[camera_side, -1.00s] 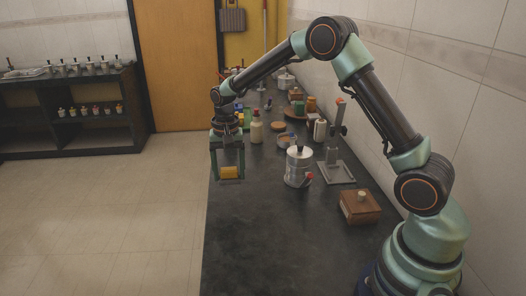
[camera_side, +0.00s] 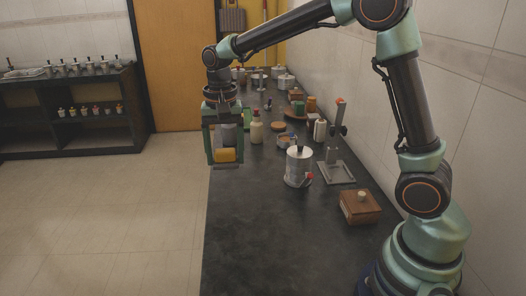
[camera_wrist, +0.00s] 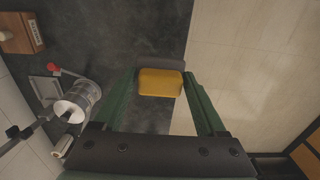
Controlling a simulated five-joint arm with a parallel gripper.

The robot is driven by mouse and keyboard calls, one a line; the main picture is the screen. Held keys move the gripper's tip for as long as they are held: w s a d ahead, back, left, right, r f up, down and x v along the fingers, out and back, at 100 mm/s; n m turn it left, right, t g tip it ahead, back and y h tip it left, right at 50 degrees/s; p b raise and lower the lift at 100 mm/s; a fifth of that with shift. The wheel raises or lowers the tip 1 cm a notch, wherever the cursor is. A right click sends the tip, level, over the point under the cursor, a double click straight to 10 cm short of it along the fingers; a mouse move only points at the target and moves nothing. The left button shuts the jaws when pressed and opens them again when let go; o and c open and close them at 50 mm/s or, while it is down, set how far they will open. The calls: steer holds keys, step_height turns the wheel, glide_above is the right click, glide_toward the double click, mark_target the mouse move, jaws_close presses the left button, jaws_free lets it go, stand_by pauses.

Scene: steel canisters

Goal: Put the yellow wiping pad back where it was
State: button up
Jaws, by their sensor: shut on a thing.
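The yellow wiping pad (camera_side: 226,155) is held between the fingers of my gripper (camera_side: 225,161), above the left edge of the dark counter. In the wrist view the pad (camera_wrist: 160,83) sits between the two green fingers of my gripper (camera_wrist: 160,76), with a grey strip along its far side. The pad is in the air over the counter's edge, with the pale floor to one side. A steel canister (camera_side: 298,168) with a red-tipped spout stands on the counter to the right, apart from the gripper. It also shows in the wrist view (camera_wrist: 83,97).
A wooden box (camera_side: 360,207) lies at the counter's front right. The counter's front left (camera_side: 255,235) is clear.

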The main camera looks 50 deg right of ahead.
mark_target(233, 227)
steer(key=shift+s+a+r, duration=0.45)
steer(key=shift+s+r, duration=0.25)
steer(key=shift+r, duration=0.05)
steer(key=shift+s+a+f, duration=0.1)
steer(key=shift+s+f, duration=0.05)
steer(key=shift+f, duration=0.15)
step_height(233, 227, down, 19)
steer(key=shift+f, duration=0.1)
steer(key=o, duration=1.2)
steer(key=shift+f, duration=0.1)
steer(key=shift+o, duration=0.2)
